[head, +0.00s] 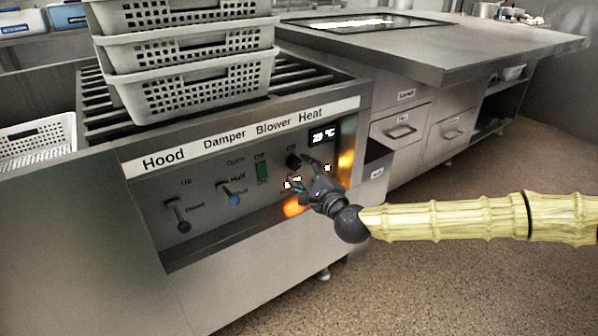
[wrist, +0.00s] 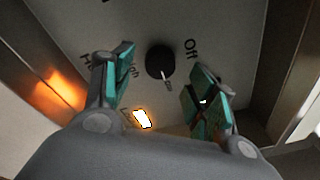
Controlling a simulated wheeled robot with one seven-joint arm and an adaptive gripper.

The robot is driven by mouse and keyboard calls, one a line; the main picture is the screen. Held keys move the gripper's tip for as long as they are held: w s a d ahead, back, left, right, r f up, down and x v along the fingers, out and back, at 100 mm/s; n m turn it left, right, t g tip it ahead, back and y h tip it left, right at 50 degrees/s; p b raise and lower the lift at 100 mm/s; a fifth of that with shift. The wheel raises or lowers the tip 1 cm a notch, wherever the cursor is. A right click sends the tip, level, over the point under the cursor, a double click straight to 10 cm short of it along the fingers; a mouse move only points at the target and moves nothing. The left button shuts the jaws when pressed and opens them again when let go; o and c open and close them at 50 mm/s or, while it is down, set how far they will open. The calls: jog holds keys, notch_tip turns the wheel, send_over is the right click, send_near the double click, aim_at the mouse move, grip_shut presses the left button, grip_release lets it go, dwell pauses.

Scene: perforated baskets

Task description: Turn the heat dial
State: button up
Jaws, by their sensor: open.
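The heat dial is a small round black knob (head: 293,161) under the Heat label on the control panel. In the wrist view the dial (wrist: 160,62) sits between and ahead of my two teal-padded fingers, with a pale pointer toward its lower right. "Off" is printed to its right and other markings, partly covered by my left finger, to its left. My gripper (head: 303,172) is open in front of the panel, just below the dial in the head view. In the wrist view my gripper (wrist: 163,92) shows a gap on both sides of the dial, and it holds nothing.
A display (head: 322,136) sits right of the dial. Stacked perforated baskets (head: 195,87) stand on the slatted top above. Orange light glows near my gripper.

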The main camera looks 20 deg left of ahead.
aim_at(296, 166)
jog(key=shift+b+x, duration=0.35)
jog(key=shift+x, duration=1.35)
jog(key=c, duration=1)
jog(key=shift+d, duration=0.15)
jog(key=shift+c, duration=0.2)
jog(key=shift+s, duration=0.1)
